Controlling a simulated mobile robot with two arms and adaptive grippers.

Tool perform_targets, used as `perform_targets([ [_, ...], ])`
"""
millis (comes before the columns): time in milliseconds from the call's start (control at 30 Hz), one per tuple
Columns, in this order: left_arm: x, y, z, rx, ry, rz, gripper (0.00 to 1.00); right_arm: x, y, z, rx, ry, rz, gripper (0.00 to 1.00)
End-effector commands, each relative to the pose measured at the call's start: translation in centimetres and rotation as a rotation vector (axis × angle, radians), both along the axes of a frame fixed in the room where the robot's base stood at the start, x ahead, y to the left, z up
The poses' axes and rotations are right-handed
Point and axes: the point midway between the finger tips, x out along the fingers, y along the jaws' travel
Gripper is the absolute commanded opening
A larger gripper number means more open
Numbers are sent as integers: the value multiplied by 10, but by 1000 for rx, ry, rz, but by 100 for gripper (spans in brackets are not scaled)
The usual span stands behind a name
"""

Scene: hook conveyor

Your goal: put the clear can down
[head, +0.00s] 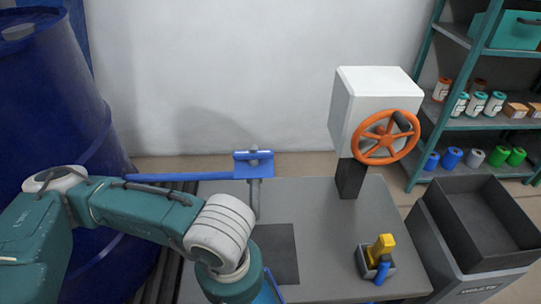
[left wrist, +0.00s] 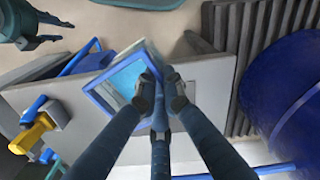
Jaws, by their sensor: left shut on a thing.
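The clear can (left wrist: 118,82) is box-shaped with see-through walls and a blue rim. In the left wrist view it is tilted, held at one side in my left gripper (left wrist: 160,90), whose dark fingers are shut on it. It overlaps the grey table's near edge; its height above the table is unclear. In the head view my left arm hides the gripper, and only a blue sliver of the can (head: 271,288) shows. My right gripper (left wrist: 62,31) shows at the upper left of the left wrist view, fingers apart, empty.
The grey table (head: 320,225) has a dark square (head: 276,252) and a small box (head: 365,270) with a yellow and blue tool. A white box (head: 375,100) with an orange wheel (head: 386,137) stands behind. A blue bar (head: 190,177), blue barrel (head: 50,90) and grey bin (head: 455,265) flank it.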

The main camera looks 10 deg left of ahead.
Motion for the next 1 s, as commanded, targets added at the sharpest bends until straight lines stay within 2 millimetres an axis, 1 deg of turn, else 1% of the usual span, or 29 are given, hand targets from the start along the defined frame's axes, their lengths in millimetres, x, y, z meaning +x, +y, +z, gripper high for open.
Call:
perform_targets([
  [133, 3, -1, 1, 0, -4, -9, 0, 2, -1, 2, 0, -4, 0, 40],
  [167, 6, -2, 2, 2, -5, -16, 0, 2, -1, 2, 0, -4, 0, 40],
  [267, 25, -5, 8, 13, -9, -72, 0, 2, -1, 2, -1, -4, 0, 40],
  [367, 55, -11, 20, 29, -10, -172, 0, 2, -1, 2, -1, -4, 0, 40],
  [400, 69, -14, 26, 32, -10, -219, 0, 2, -1, 2, -1, -4, 0, 40],
  [500, 102, -23, 47, 37, -6, -341, 0, 2, -1, 1, -2, -2, 0, 40],
  [600, 130, -32, 70, 31, -2, -455, 0, 1, -2, 0, -3, -1, -1, 40],
  [700, 151, -40, 91, 20, -3, -549, 0, 0, -2, -1, -4, 2, 0, 40],
  [800, 164, -46, 106, 8, -2, -618, 0, 0, -2, -2, -3, 3, 0, 40],
  [867, 169, -48, 113, 4, -4, -645, 0, 0, -2, -1, -3, 3, 0, 40],
  [933, 169, -50, 121, 0, -7, -668, 0, 0, -1, -1, -3, 3, 0, 40],
  [1000, 166, -52, 131, -1, -13, -681, 0, 1, -1, -1, -3, 2, 0, 40],
])
